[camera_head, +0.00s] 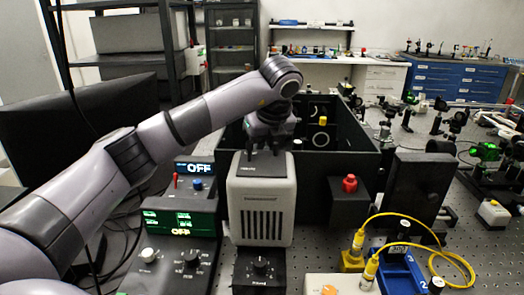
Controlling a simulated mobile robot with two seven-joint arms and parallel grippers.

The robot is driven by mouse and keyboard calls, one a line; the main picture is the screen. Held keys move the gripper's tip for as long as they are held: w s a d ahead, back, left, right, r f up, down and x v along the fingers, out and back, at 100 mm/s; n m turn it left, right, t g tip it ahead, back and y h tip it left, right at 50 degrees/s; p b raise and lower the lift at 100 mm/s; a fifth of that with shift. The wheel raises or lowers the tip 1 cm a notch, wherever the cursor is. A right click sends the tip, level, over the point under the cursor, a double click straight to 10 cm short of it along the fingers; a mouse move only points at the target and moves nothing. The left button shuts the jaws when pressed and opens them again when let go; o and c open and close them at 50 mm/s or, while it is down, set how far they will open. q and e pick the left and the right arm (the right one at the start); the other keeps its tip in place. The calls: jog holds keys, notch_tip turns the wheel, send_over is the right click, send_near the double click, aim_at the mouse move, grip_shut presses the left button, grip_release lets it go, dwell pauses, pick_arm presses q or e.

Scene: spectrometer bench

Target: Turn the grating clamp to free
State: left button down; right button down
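My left arm reaches in from the left, and its gripper (266,150) points down just above or behind the top of a light grey vented housing (261,205). Its fingertips are small and dark, and I cannot tell their opening or whether they touch anything. Behind it stands an open black box (345,165). Inside the box are a yellow knob (323,121) and a round ring mount (320,139) on the far side. I cannot tell for certain which part is the grating clamp; the arm and housing hide part of the box's interior. My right gripper is not in view.
A red knob (349,183) sits on a small black block at the box's front. Optics crowd the right bench.

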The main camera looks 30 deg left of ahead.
pick_arm(q)
jog(key=shift+w+r+n+g+p, duration=0.15)
jog(key=shift+n+g+p, duration=0.4)
jog(key=shift+n, duration=1.15)
jog(key=c, duration=1)
grip_release()
jog(key=shift+d, duration=0.1)
jog(key=shift+p+v, duration=0.65)
jog(key=shift+v, duration=2.85)
jog(key=shift+w+d, duration=0.15)
